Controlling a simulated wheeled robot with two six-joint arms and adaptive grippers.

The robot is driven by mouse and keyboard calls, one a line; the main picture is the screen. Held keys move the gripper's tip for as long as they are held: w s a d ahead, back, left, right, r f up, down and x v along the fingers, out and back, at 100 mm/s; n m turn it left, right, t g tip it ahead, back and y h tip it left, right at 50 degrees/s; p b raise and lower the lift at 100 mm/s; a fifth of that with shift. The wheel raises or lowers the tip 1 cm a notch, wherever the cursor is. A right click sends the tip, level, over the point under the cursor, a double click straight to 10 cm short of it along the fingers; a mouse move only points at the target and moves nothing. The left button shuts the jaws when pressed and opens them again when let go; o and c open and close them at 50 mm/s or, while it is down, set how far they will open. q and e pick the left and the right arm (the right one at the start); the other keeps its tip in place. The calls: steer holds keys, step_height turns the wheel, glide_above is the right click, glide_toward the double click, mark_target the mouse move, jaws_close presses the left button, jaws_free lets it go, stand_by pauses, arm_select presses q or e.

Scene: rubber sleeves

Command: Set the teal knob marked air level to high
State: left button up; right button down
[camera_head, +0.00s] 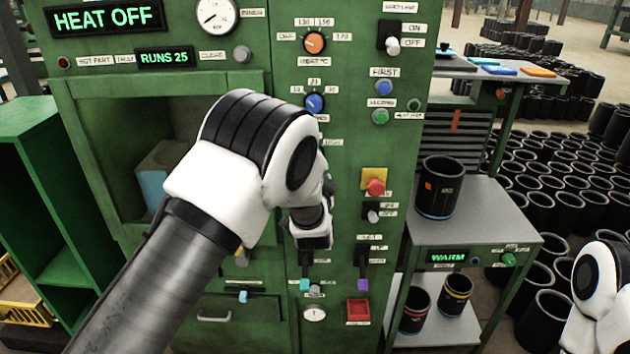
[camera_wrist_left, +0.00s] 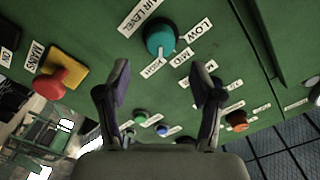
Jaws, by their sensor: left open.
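The teal knob (camera_wrist_left: 161,40) is on the green panel in the left wrist view. Its AIR LEVEL label (camera_wrist_left: 143,14) is beside it. LOW (camera_wrist_left: 199,30), MID (camera_wrist_left: 185,59) and HIGH (camera_wrist_left: 153,68) labels sit around one side; I cannot tell surely which the knob points at. My left gripper (camera_wrist_left: 162,88) is open and empty, its two fingers apart, with the knob ahead of the gap and not between them. In the head view my left arm hides the knob and the fingertips. My right gripper is out of frame; only part of its arm shows at lower right.
A red mains knob on yellow (camera_head: 375,187) is right of my left wrist; it also shows in the wrist view (camera_wrist_left: 62,84). Orange (camera_head: 314,43) and blue (camera_head: 315,103) knobs are above. Levers (camera_head: 363,283) and a red square (camera_head: 358,310) are below. A shelf with black sleeves (camera_head: 441,188) stands right.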

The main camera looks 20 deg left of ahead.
arm_select(q)
steer(key=v, duration=0.5)
steer(key=shift+s, duration=0.2)
steer(key=s+a+f+g, duration=0.3)
steer(key=s+f, duration=0.2)
steer(key=f, duration=0.4)
steer(key=s+a+f+g+h+b, duration=0.1)
steer(key=s+a+f+g, duration=0.15)
steer(key=s+f, duration=0.55)
steer(key=s+a+f+g, duration=0.3)
steer(key=f, duration=0.8)
steer(key=s+d+f+n+g+h, duration=0.1)
steer(key=s+f+n+g, duration=0.1)
steer(key=s, duration=0.7)
steer(key=s+d+f+n+g+h, duration=0.1)
steer(key=s+f+n+g, duration=0.1)
steer(key=s, duration=0.8)
steer(key=s+d+f+n+g+h, duration=0.1)
steer(key=s+f+g, duration=0.3)
steer(key=s, duration=0.5)
steer(key=shift+d+n+g+h, duration=0.2)
steer(key=shift+n+g+h, duration=0.4)
steer(key=shift+n, duration=0.1)
steer(key=shift+s, duration=0.1)
